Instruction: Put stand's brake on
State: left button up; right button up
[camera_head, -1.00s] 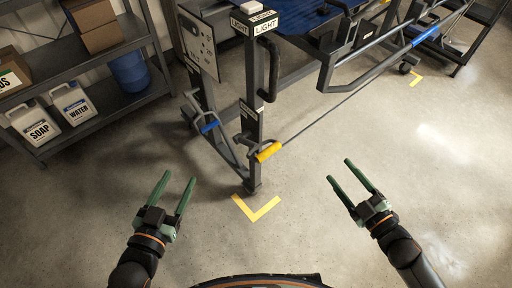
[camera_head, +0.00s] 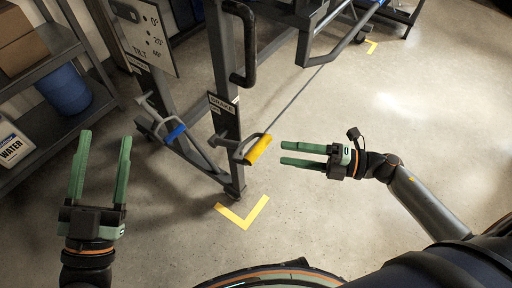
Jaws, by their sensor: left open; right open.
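The grey stand (camera_head: 226,125) is upright in the middle, with a label plate (camera_head: 222,105) on its post that seems to read BRAKE. Below the label a grey lever with a yellow grip (camera_head: 257,149) sticks out to the right. A second lever with a blue grip (camera_head: 174,133) is on the leg to the left. My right gripper (camera_head: 282,153) is open and empty, its fingers pointing left, just right of the yellow grip and apart from it. My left gripper (camera_head: 104,136) is open and empty at the left, its fingers pointing away from me.
A yellow corner mark (camera_head: 242,213) lies on the floor at the stand's foot. A TILT plate (camera_head: 146,35) and a black handle (camera_head: 240,45) are higher on the stand. A shelf (camera_head: 60,130) with a blue drum (camera_head: 63,90) stands left. The floor at right is clear.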

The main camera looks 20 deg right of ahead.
aim_at(257, 149)
pick_arm(q)
jog(key=r, duration=0.1)
jog(key=s+r+m+h, duration=0.2)
jog(key=shift+d+r+t+b, duration=0.2)
jog(key=shift+r+t+b, duration=0.1)
jog(key=shift+t, duration=0.1)
pick_arm(e)
jog(key=x, duration=0.8)
jog(key=shift+w+a, duration=0.15)
grip_shut()
dwell(0.5)
